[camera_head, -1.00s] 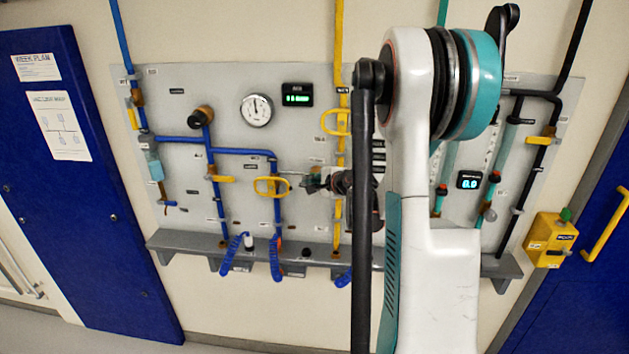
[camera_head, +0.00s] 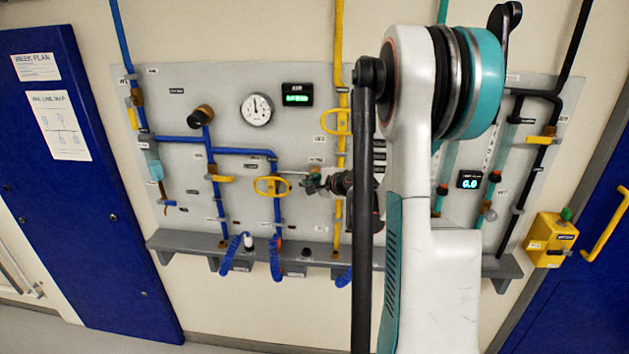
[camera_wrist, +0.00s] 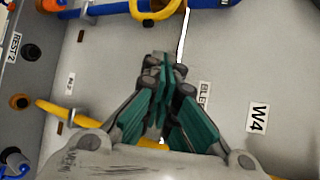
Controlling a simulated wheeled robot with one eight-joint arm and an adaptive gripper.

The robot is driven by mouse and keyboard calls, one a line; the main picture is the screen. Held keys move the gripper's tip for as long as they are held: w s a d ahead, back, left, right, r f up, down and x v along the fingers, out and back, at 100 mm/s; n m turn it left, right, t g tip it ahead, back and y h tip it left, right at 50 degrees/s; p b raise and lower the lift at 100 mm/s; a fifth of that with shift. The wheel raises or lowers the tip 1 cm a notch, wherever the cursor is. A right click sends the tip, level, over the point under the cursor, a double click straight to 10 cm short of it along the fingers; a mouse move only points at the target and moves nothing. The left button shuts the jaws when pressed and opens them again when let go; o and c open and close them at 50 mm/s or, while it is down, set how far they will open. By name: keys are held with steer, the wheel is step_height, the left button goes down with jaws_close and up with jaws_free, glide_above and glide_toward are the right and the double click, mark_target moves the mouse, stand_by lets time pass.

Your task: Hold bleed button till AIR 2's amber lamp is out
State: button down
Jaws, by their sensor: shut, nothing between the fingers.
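My gripper (camera_head: 312,183) is at the panel, just right of the yellow-handled valve (camera_head: 272,187) on the blue pipe. In the wrist view its fingers (camera_wrist: 160,66) are closed together, with nothing between them. A label starting "BLE" (camera_wrist: 204,94) is partly covered beside the fingers. The bleed button itself is hidden, so I cannot tell whether the fingertips touch it. A lit green display (camera_head: 297,100) labelled AIR and a round white gauge (camera_head: 257,110) are on the panel above. I cannot make out AIR 2's amber lamp.
A yellow pipe (camera_head: 340,60) runs down close to my gripper, with a yellow handle (camera_head: 335,122) above it. A grey shelf (camera_head: 190,243) with coiled blue hoses (camera_head: 276,262) juts out below. A yellow box (camera_head: 549,240) is at the right.

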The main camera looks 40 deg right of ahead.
steer(key=shift+s+a, duration=0.5)
steer(key=shift+a, duration=0.1)
steer(key=s+a+b, duration=0.1)
steer(key=s+a, duration=0.2)
steer(key=shift+s+a, duration=0.1)
steer(key=shift+a, duration=0.3)
stand_by(0.5)
